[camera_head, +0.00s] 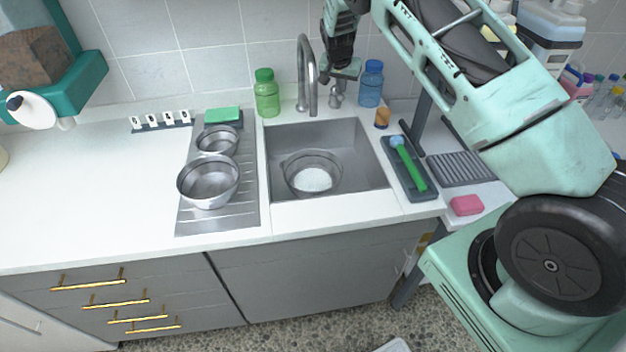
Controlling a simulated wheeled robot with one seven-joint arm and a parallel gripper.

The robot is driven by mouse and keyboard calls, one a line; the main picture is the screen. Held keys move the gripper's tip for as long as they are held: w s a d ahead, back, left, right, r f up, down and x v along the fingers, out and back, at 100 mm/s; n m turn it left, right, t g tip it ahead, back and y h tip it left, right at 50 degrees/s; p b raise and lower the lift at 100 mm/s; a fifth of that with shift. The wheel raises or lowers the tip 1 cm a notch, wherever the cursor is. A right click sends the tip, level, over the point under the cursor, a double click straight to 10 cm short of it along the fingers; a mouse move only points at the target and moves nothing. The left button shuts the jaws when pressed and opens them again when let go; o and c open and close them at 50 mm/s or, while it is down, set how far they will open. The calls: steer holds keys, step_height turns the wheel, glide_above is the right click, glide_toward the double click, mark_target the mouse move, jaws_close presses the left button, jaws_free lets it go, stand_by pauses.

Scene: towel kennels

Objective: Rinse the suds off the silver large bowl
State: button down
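A silver bowl (314,174) sits in the sink basin (358,187), with white suds (312,180) in its bottom. A larger-looking silver bowl (209,182) and a smaller one (218,140) stand on the ribbed drainboard left of the sink. The grey tap (307,75) rises behind the sink, its spout above the basin; no water shows running. My gripper (342,68) is at the back of the sink, right of the tap and above its handle (336,97). Its fingers are small and partly hidden, so I cannot tell their opening or any contact.
A green bottle (266,93) stands left of the tap and a blue bottle (371,84) right of it. A green sponge (222,114) lies behind the bowls. A dark tray (408,178) holds a green brush (410,164). A pink sponge (466,205) lies at right.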

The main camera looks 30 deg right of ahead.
steer(key=shift+f+b, duration=0.85)
steer(key=shift+f, duration=0.5)
stand_by(1.0)
steer(key=shift+r+p, duration=0.8)
steer(key=shift+r, duration=1)
steer(key=shift+r, duration=0.25)
step_height(320, 180, up, 6)
steer(key=s+p, duration=0.3)
steer(key=shift+a+f, duration=0.2)
steer(key=shift+a, duration=0.2)
